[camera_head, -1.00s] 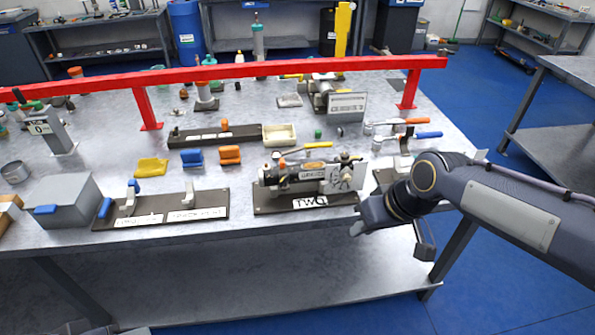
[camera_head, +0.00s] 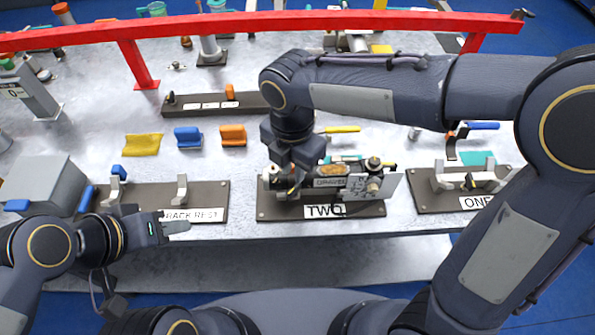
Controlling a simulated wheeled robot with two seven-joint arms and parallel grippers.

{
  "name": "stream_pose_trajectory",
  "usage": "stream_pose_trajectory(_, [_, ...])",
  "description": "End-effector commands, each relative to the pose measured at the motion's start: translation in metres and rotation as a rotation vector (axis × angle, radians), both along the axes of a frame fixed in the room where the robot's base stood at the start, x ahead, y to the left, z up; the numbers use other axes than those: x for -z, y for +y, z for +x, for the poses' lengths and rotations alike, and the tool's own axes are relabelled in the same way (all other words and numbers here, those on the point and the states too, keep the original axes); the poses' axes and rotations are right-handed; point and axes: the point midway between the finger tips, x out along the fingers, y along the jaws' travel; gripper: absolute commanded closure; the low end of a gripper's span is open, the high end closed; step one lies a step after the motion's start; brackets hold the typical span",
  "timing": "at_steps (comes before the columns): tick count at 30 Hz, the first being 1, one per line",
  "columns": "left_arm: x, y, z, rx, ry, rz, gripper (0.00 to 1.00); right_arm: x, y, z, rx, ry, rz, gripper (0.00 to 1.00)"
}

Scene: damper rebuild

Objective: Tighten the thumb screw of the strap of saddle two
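Saddle two (camera_head: 265,213) is a dark plate labelled TWO near the front edge of the bench. A grey damper (camera_head: 330,183) with a label and a brass-coloured fitting at its right end lies on it. My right gripper (camera_head: 293,190) points down at the left end of the damper. Its hand covers that end, so I cannot make out the strap or its thumb screw, nor whether the fingers touch anything. My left gripper (camera_head: 182,228) is low at the front edge of the bench, before the rack rest plate (camera_head: 205,197), away from saddle two. Its finger opening is unclear.
Saddle one (camera_head: 425,203) stands to the right, partly behind my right arm. Yellow (camera_head: 142,145), blue (camera_head: 188,137) and orange (camera_head: 232,135) pieces lie behind the rack rest. A red rail (camera_head: 240,22) crosses the bench at the back. A grey box (camera_head: 40,180) stands at left.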

Motion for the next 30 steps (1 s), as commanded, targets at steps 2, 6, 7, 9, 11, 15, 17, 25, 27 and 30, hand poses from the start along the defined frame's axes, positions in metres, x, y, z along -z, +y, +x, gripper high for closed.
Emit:
stream_pose_trajectory(2, [0.000,0.000,0.000,0.000,0.000,0.000,0.64,0.013,-0.001,-0.001,0.001,0.004,-0.003,0.81])
stream_pose_trajectory(6, [-0.001,0.000,0.000,0.000,0.000,0.000,0.64,0.037,-0.001,-0.001,0.003,0.004,-0.003,0.81])
stream_pose_trajectory(7, [-0.001,0.000,0.000,0.000,0.000,0.000,0.64,0.041,-0.001,-0.001,0.003,0.003,-0.003,0.81])
stream_pose_trajectory(9, [-0.002,0.000,0.000,0.000,0.000,0.000,0.64,0.050,-0.001,-0.001,0.003,0.003,-0.003,0.81])
stream_pose_trajectory(11, [-0.002,0.000,0.000,0.000,0.000,0.000,0.64,0.056,-0.001,0.000,0.004,0.001,-0.002,0.81])
stream_pose_trajectory(15, [-0.002,0.000,0.000,0.000,0.000,0.000,0.64,0.064,-0.001,0.000,0.005,0.000,0.000,0.81])
stream_pose_trajectory(17, [-0.002,0.000,0.000,0.000,0.000,0.000,0.64,0.065,-0.001,0.000,0.006,-0.001,0.001,0.81])
stream_pose_trajectory(25, [-0.002,0.000,0.000,0.000,0.000,0.000,0.64,0.065,-0.001,0.000,0.006,-0.001,0.001,0.91])
stream_pose_trajectory(27, [-0.002,0.000,0.000,0.000,0.000,0.000,0.64,0.064,-0.001,0.000,0.006,-0.001,0.001,1.00])
stream_pose_trajectory(30, [-0.002,0.000,0.000,0.000,0.000,0.000,0.64,0.064,-0.001,0.000,0.007,-0.001,0.001,1.00])
